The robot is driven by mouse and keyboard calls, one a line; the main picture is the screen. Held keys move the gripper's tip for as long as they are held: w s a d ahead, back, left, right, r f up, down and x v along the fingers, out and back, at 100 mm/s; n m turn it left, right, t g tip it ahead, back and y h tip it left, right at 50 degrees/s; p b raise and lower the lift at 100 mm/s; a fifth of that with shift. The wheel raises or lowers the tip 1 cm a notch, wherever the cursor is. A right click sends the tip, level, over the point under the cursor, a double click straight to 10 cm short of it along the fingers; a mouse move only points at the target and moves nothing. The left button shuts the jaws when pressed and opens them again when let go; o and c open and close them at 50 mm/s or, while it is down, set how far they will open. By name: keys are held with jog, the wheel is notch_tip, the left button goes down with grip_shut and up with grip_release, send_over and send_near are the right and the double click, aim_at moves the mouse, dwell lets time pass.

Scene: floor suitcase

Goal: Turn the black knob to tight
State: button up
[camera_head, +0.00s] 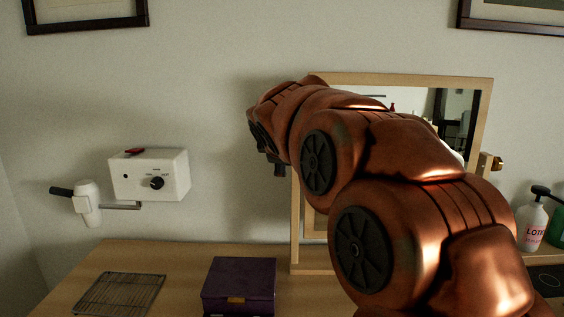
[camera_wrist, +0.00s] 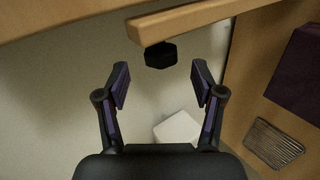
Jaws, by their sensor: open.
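A black many-sided knob (camera_wrist: 160,54) sits by the end of a wooden bar (camera_wrist: 190,22) in the wrist view. My gripper (camera_wrist: 160,78) is open and empty, its two fingers spread to either side with the knob just beyond the tips, apart from it as far as I can tell. In the head view my gripper (camera_head: 272,163) is a small dark shape left of the wood-framed mirror (camera_head: 400,79), and my arm covers much of the mirror. Another black knob (camera_head: 157,183) is on the white wall box (camera_head: 177,162); its printed labels are too small to read.
A white hair dryer (camera_head: 88,203) hangs beside the wall box. A wire rack (camera_head: 120,293) and a purple box (camera_head: 240,287) lie on the wooden table (camera_head: 185,262). A lotion bottle (camera_head: 535,220) stands at right.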

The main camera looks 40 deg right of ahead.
jog(key=v, duration=0.7)
jog(key=shift+s+a, duration=0.15)
jog(key=shift+a, duration=0.05)
jog(key=s+a+f+m+g+y+p, duration=0.2)
jog(key=s+a+f+m+g, duration=0.1)
jog(key=s+a+f, duration=0.4)
jog(key=s+a+f+m+g+y+p, duration=0.2)
jog(key=s+a+f+m+g, duration=0.1)
jog(key=s+a+f, duration=0.4)
jog(key=s+a+f+m+g+y+p, duration=0.2)
jog(key=s+a+f, duration=0.5)
jog(key=s+f, duration=0.5)
jog(key=s+m+g+y, duration=0.1)
jog(key=s+g, duration=0.1)
jog(key=s, duration=0.2)
jog(key=shift+f+m+g, duration=0.3)
jog(key=shift+g, duration=0.1)
jog(key=shift+c, duration=0.5)
